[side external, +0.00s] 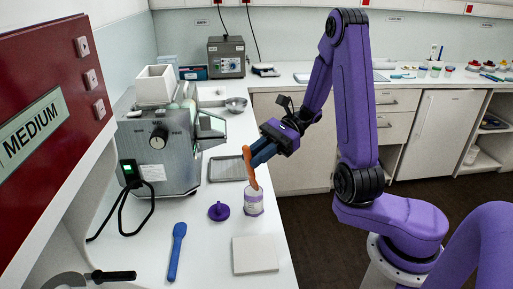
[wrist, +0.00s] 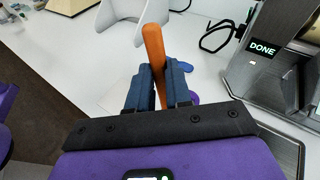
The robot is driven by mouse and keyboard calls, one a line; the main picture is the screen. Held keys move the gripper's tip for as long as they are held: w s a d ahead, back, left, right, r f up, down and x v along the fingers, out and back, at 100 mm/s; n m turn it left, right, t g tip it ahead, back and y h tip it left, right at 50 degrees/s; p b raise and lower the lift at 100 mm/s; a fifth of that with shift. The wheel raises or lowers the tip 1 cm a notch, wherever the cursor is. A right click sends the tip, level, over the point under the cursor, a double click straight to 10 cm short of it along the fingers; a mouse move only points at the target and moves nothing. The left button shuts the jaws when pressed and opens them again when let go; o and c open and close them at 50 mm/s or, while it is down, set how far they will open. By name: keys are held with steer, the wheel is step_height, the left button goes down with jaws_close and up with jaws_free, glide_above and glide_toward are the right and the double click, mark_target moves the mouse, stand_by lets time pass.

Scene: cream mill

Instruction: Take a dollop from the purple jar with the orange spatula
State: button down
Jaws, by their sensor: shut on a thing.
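My gripper (side external: 256,158) is shut on the orange spatula (side external: 249,172), which hangs down in a slight tilt over the purple jar (side external: 254,205). The jar is small and white with a purplish label and stands open and upright on the bench. The spatula's lower end meets the jar's mouth; I cannot tell how deep it goes. In the wrist view the orange handle (wrist: 154,50) sticks out between my blue fingers, and the jar is hidden. A purple lid (side external: 219,211) with a knob lies left of the jar; part of it shows in the wrist view (wrist: 195,98).
A white square tile (side external: 255,254) lies in front of the jar and a blue spatula (side external: 176,252) lies at left. A grey tray (side external: 227,169) is behind. The mill (side external: 159,148) stands at left; its display (wrist: 263,48) reads DONE. The bench's right edge is close to the jar.

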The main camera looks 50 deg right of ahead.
steer(key=shift+f, duration=2.9)
steer(key=shift+r, duration=4.7)
